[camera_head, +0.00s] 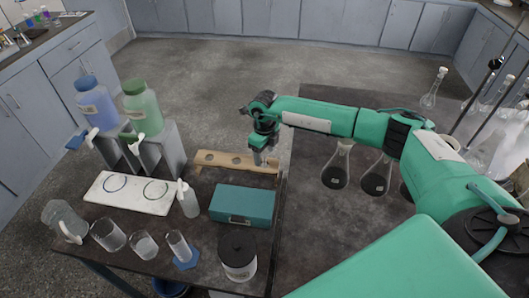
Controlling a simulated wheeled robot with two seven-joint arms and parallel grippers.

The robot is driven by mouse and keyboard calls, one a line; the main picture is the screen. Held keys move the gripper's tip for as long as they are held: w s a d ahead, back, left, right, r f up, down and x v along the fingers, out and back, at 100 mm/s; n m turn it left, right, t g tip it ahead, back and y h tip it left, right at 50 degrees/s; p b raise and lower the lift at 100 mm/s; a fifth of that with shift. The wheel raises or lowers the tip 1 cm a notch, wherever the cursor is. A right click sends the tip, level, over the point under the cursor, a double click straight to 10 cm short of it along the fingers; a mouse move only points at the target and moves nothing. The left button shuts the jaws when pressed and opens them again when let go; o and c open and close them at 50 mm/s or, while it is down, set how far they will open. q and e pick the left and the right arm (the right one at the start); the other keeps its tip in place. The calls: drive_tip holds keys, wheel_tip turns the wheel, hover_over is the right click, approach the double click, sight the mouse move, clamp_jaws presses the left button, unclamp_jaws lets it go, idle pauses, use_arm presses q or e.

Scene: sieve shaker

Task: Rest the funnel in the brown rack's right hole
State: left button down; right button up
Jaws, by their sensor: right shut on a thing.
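The brown rack (222,161) lies along the back edge of the dark table, left of the middle of the view. Two of its holes show, at its left end and its middle. Its right end is partly hidden by my right gripper (264,154), which points down over it. The gripper is shut on a small pale thing, apparently the funnel (258,158), mostly hidden by the fingers. I cannot tell whether the funnel touches the rack or sits in the right hole. My left gripper is not in view.
A teal box (242,205) stands in front of the rack, with a white wash bottle (188,199) to its left. A dark-lidded jar (238,256) is nearer. Dark-filled flasks (337,168) stand on the right. Blue (96,104) and green (141,108) bottles stand on the left.

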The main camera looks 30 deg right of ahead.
sight(264, 159)
drive_tip(key=shift+f, duration=0.3)
idle(0.4)
drive_tip(key=shift+f+b, duration=1.3)
drive_tip(key=shift+b, duration=0.05)
drive_tip(key=shift+f, duration=0.15)
